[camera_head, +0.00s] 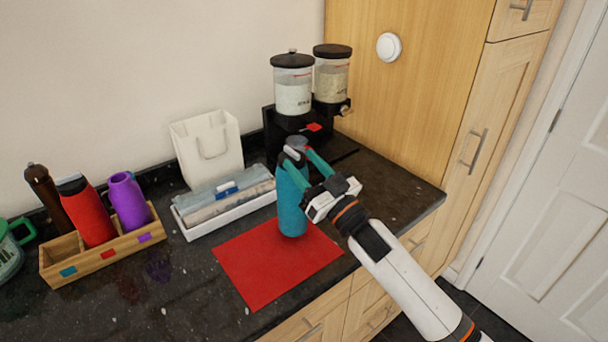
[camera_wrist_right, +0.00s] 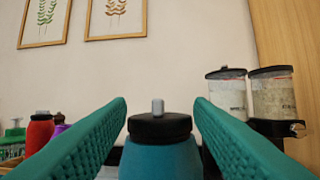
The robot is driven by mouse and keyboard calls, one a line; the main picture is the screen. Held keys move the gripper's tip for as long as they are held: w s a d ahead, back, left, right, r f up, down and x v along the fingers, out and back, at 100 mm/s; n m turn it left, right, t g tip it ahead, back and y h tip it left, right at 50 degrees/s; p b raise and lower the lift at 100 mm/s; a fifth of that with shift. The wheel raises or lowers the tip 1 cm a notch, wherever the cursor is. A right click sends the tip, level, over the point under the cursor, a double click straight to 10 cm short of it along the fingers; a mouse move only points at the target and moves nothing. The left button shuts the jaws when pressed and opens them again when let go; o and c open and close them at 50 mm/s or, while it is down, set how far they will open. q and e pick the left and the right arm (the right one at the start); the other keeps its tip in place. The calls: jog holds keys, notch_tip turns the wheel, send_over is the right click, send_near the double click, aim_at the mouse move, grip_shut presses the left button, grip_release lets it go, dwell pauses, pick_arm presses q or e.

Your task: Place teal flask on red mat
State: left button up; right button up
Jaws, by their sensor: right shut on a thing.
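The teal flask (camera_head: 291,205) is upright at the back part of the red mat (camera_head: 262,272) in the head view. I cannot tell whether its base touches the mat. My right gripper (camera_head: 294,156) is shut on the upper part of the flask, its green fingers on either side. In the right wrist view the flask's dark cap (camera_wrist_right: 159,127) shows between the two fingers. My left gripper is not in view.
A wooden holder (camera_head: 107,252) with a red flask (camera_head: 87,213), a purple flask (camera_head: 128,204) and a brown bottle (camera_head: 48,193) stands left. A white tray (camera_head: 232,219) with folded cloths, a white bag (camera_head: 207,150) and a dispenser (camera_head: 292,90) stand behind.

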jog(key=shift+f, duration=0.9)
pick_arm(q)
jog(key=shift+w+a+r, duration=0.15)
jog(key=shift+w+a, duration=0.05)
pick_arm(e)
jog(key=shift+f, duration=0.15)
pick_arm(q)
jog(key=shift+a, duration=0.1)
pick_arm(e)
jog(key=o, duration=1.4)
jog(key=shift+f, duration=0.1)
jog(key=shift+c, duration=0.2)
pick_arm(q)
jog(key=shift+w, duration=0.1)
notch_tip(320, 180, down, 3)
jog(key=b, duration=0.2)
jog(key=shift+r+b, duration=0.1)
jog(key=shift+b, duration=0.25)
pick_arm(e)
jog(key=v, duration=1.2)
